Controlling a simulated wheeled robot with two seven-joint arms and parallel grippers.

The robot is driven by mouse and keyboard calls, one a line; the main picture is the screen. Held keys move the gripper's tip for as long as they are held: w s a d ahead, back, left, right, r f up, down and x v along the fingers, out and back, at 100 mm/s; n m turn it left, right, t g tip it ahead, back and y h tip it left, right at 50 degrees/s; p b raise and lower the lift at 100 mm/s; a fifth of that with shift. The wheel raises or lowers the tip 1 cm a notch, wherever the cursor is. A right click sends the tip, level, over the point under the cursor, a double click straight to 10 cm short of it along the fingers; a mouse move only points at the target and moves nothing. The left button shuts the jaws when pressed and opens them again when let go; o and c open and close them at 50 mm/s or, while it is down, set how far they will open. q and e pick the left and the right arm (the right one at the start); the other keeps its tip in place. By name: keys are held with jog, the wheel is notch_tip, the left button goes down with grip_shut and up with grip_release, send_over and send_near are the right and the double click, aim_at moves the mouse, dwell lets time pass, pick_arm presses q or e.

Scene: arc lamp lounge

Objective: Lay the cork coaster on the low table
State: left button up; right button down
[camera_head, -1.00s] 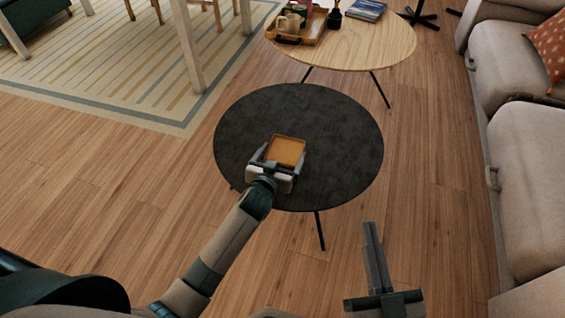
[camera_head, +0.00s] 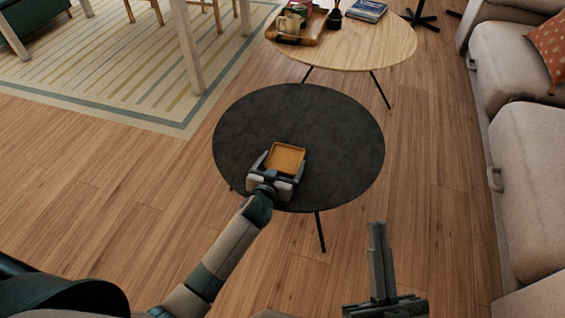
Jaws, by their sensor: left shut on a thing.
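The cork coaster (camera_head: 285,159) is a square, orange-brown piece with a raised-looking rim. My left gripper (camera_head: 281,168) is shut on it, with a finger along each side. The coaster is over the front middle of the round, dark low table (camera_head: 330,130). I cannot tell whether it touches the tabletop. My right gripper (camera_head: 379,228) is empty in front of the table, near the bottom of the view, with its fingers close together.
A round light-wood table (camera_head: 385,50) stands behind, bearing a wooden tray (camera_head: 312,37) with cups, a dark bottle (camera_head: 334,18) and a book (camera_head: 367,11). A beige sofa (camera_head: 530,170) is on the right. The dark tabletop around the coaster is clear.

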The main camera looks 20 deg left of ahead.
pick_arm(q)
jog(key=shift+f, duration=0.2)
pick_arm(e)
jog(key=shift+r, duration=0.15)
pick_arm(q)
jog(key=o, duration=0.9)
jog(key=shift+r, duration=0.15)
jog(key=shift+r, duration=0.1)
jog(key=shift+s, duration=0.3)
jog(key=p+v, duration=0.2)
jog(key=v, duration=0.9)
jog(key=shift+s+r+p, duration=0.15)
jog(key=shift+p, duration=0.2)
pick_arm(e)
jog(key=w+f+g+h, duration=0.2)
jog(key=f+g, duration=0.3)
jog(key=f, duration=0.4)
jog(key=shift+w+d, duration=0.35)
jog(key=shift+w, duration=0.35)
